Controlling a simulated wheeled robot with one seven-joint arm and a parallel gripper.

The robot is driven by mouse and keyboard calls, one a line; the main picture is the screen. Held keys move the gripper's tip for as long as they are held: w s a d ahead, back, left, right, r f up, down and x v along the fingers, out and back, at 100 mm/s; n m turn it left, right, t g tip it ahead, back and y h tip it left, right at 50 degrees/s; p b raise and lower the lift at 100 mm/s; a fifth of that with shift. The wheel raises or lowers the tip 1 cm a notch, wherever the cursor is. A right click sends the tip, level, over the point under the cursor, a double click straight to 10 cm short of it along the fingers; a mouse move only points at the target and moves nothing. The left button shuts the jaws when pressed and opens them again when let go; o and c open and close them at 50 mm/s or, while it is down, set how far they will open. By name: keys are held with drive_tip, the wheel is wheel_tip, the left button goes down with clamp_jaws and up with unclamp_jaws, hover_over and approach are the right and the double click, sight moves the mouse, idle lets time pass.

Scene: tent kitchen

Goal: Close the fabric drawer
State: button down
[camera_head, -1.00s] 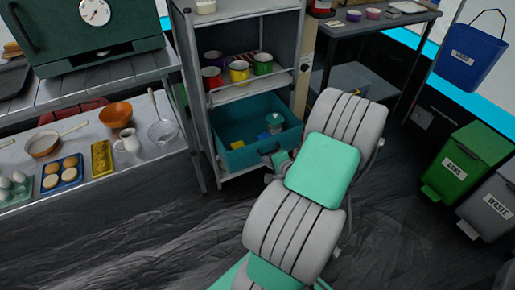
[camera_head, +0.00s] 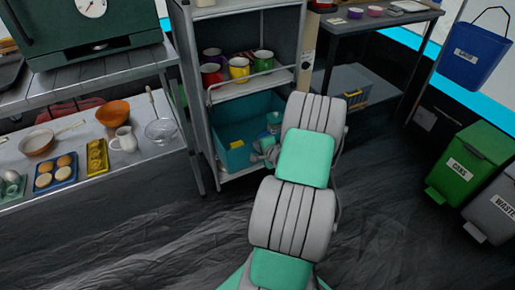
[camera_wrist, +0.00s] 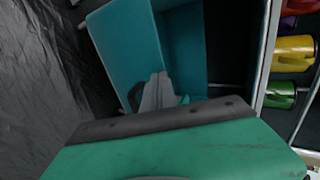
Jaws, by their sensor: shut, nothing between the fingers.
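The teal fabric drawer (camera_head: 240,157) is in the lower part of the grey shelf unit and stands out, with its inside showing from above. A yellow item (camera_head: 236,144) and a small jar (camera_head: 274,121) are in it. My gripper (camera_head: 262,150) is shut and empty at the right part of the drawer's front. In the wrist view the closed fingers (camera_wrist: 160,90) overlap the drawer's front (camera_wrist: 125,45), beside a dark loop that looks like its handle (camera_wrist: 135,97). I cannot tell whether they touch. My arm hides the drawer's right end.
The grey shelf unit (camera_head: 194,100) holds several coloured mugs (camera_head: 239,69) above the drawer. A table with food and pans (camera_head: 70,150) stands to the left. Green (camera_head: 466,162) and grey bins (camera_head: 493,207) stand at the right. The dark floor in front is clear.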

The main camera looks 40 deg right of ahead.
drive_tip(key=w+d+b, duration=0.3)
drive_tip(key=w+d, duration=0.1)
drive_tip(key=w, duration=0.9)
drive_tip(key=shift+w+r, duration=0.25)
drive_tip(key=shift+w, duration=0.1)
drive_tip(key=shift+r, duration=0.1)
